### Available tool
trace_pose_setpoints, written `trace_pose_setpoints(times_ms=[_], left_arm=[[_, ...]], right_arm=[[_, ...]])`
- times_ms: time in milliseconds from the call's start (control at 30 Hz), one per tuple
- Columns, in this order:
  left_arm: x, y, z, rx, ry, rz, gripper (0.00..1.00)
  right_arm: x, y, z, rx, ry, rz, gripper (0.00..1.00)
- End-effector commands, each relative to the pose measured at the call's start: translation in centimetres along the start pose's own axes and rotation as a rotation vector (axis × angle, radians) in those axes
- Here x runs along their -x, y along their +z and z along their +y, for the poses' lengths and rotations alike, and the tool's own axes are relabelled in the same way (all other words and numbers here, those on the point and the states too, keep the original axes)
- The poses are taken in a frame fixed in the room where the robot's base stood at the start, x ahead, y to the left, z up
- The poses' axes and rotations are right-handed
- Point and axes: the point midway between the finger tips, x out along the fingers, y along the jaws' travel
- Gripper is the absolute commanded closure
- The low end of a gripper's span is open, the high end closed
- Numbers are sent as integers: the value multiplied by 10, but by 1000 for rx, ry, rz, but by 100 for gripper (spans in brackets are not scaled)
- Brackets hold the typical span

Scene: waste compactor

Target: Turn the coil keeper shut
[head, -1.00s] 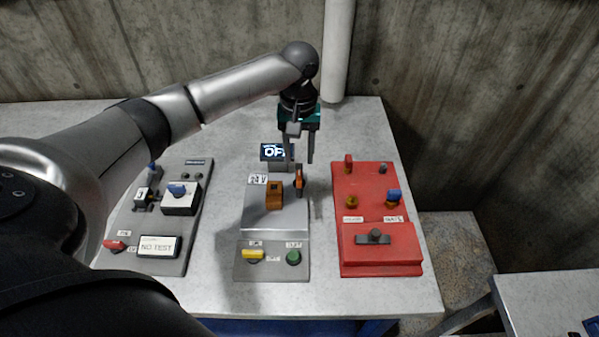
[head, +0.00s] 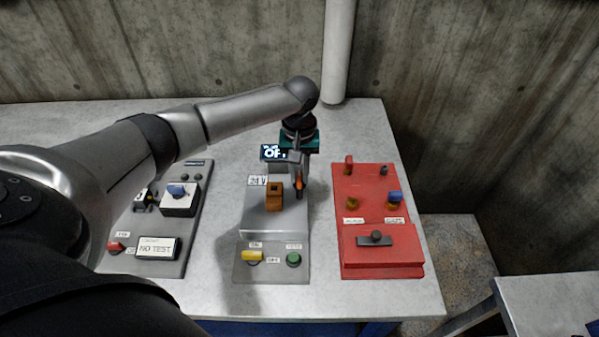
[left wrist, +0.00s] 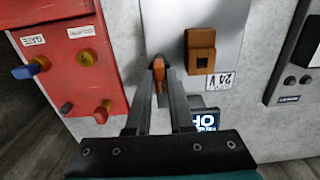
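I take the coil keeper to be the small orange lever (head: 299,184) standing on the grey box of the middle panel, beside an orange-brown block (head: 274,196). My left gripper (head: 299,179) points down at the lever. In the left wrist view the lever's orange head (left wrist: 158,66) shows between the two fingertips of my left gripper (left wrist: 161,74). The fingers are close on both sides of it; whether they press on it cannot be told. The lever's foot is partly hidden by the fingers. My right gripper is not in view.
A red panel (head: 356,222) with knobs stands to the right. A grey panel (head: 170,268) with a "NO TEST" display lies to the left, partly behind my left arm. A small dark display (head: 270,153) stands behind the box. Yellow (head: 253,256) and green (head: 293,259) controls sit in front.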

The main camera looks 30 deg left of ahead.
Motion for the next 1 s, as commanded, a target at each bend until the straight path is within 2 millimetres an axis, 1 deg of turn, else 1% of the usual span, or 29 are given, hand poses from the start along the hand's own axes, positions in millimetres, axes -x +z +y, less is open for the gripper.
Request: trace_pose_setpoints(times_ms=[33,100,167,1000], left_arm=[[0,0,0,0,0,0,86],[0,0,0,0,0,0,94],[0,0,0,0,0,0,100],[0,0,0,0,0,0,100]], right_arm=[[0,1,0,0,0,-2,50],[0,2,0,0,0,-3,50],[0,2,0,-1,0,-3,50],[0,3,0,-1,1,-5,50]])
